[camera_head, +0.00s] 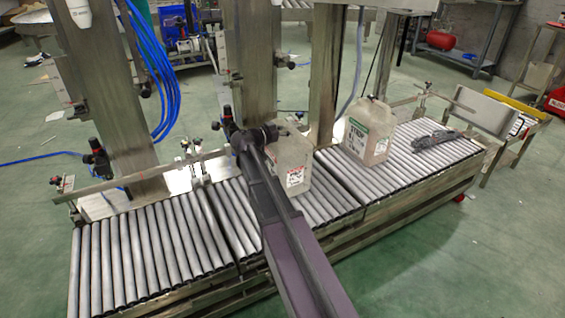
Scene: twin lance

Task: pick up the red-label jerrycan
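The red-label jerrycan (293,160) is a pale, translucent can with a small white and red label. It stands upright on the roller conveyor, just right of my arm, which hides its left side. My gripper (272,131) is at the far end of my dark arm, beside the top of this can at its handle height. The fingers are too small and dark to tell whether they are open or touch the handle. A second, larger jerrycan (369,132) with a green and white label stands upright further right on the rollers.
The roller conveyor (150,255) runs across the view, with bare rollers at left. A dark grey object (436,138) lies on the rollers at right. Steel columns (249,60) and a guide rail (135,180) stand behind the cans. Blue hoses (160,80) hang at left.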

